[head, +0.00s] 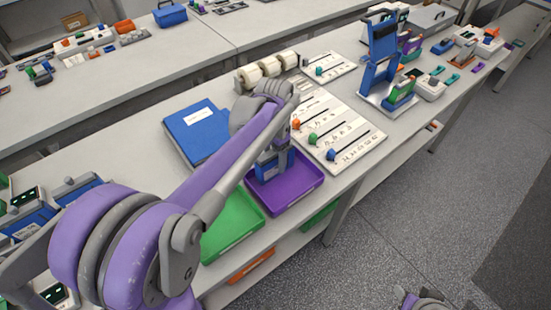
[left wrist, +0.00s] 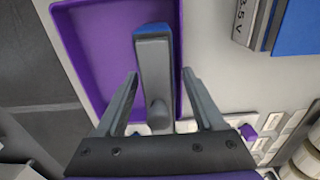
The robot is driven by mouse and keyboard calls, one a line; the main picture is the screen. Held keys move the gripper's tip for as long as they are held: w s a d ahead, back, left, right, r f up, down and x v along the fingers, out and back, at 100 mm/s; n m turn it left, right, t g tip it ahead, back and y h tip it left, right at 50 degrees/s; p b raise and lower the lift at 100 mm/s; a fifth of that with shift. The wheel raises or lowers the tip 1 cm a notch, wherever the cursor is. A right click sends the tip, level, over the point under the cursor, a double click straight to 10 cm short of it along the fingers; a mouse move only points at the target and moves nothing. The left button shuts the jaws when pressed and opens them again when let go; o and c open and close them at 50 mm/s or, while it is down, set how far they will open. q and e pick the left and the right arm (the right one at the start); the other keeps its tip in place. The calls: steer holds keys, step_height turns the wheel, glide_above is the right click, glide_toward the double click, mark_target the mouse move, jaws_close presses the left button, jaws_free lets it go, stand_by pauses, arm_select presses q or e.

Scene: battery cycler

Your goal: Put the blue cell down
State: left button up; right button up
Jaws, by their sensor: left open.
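The blue cell (left wrist: 152,30), with a grey top and a rounded grey knob, stands in the purple tray (left wrist: 85,45) in the left wrist view. In the head view the cell (head: 266,172) shows low in the purple tray (head: 300,190), partly hidden by my arm. My left gripper (left wrist: 160,74) is open, with one finger on each side of the cell's top and a visible gap on both sides. In the head view the left gripper (head: 274,158) is over the tray. A purple and grey part of my right arm shows at the bottom edge; its jaws are not clear.
A green tray (head: 232,225) lies left of the purple tray, and a blue binder (head: 197,130) behind it. A white board with sliders and coloured knobs (head: 340,138) is to the right. A blue press-like device (head: 380,60) stands farther along. The bench's front edge is close to the trays.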

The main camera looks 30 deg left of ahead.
arm_select(q)
step_height(320, 180, up, 12)
steer(key=shift+d+f+p, duration=0.1)
steer(key=shift+f+p, duration=0.05)
steer(key=shift+p, duration=0.25)
steer(key=shift+s+f, duration=0.1)
